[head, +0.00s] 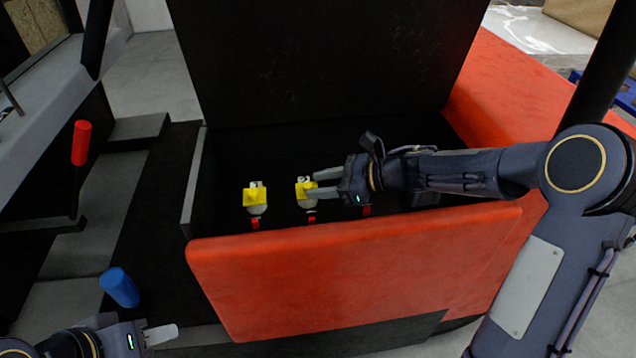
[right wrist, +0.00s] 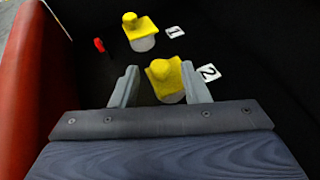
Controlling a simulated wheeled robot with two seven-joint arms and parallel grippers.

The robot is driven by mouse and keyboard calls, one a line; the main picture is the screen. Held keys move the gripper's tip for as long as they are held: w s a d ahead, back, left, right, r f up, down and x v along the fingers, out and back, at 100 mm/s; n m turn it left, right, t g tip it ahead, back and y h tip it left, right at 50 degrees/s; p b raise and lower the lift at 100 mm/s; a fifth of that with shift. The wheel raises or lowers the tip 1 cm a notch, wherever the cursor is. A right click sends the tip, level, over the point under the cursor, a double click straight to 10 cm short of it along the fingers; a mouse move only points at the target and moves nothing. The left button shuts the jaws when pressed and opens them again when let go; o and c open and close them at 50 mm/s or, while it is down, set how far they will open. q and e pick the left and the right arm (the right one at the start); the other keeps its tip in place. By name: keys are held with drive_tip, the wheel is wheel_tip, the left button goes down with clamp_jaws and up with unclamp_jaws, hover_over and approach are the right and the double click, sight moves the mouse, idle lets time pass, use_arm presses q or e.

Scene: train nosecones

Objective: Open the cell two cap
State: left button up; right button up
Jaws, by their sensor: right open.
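The cell two cap (right wrist: 165,74) is yellow with a round knob and sits on a pale cylinder beside a white "2" label (right wrist: 209,72). It also shows in the head view (head: 303,188). My right gripper (right wrist: 157,84) is open, with one finger on each side of this cap; I cannot tell whether they touch it. It also shows in the head view (head: 310,184). The cell one cap (right wrist: 138,27) is yellow too and sits by a "1" label (right wrist: 175,31). My left gripper (head: 160,336) is at the lower left, away from the caps; its opening is unclear.
The caps are inside a dark compartment behind a red front panel (head: 350,270), with a raised black lid (head: 320,60) behind. Red levers (head: 254,223) stand in front of the cells. A blue cylinder (head: 119,287) and a red handle (head: 81,142) are at left.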

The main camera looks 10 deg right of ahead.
sight(316, 185)
drive_tip(key=shift+w+a+f, duration=0.2)
drive_tip(key=shift+a+f, duration=0.05)
drive_tip(key=shift+a, duration=0.3)
clamp_jaws()
drive_tip(key=shift+w+r+p, duration=0.1)
drive_tip(key=shift+r+p, duration=0.2)
drive_tip(key=shift+p, duration=0.3)
drive_tip(key=w+r+m+g+p, duration=0.1)
drive_tip(key=p, duration=0.3)
drive_tip(key=m+g+p, duration=0.1)
drive_tip(key=m+p, duration=0.1)
drive_tip(key=p, duration=0.2)
drive_tip(key=shift+w+r+g+h, duration=0.3)
drive_tip(key=shift+w+r+g, duration=0.05)
drive_tip(key=shift+w+g, duration=0.05)
drive_tip(key=shift+w+m+g+p, duration=0.55)
drive_tip(key=shift+m+g+p, duration=0.05)
drive_tip(key=shift+p, duration=0.7)
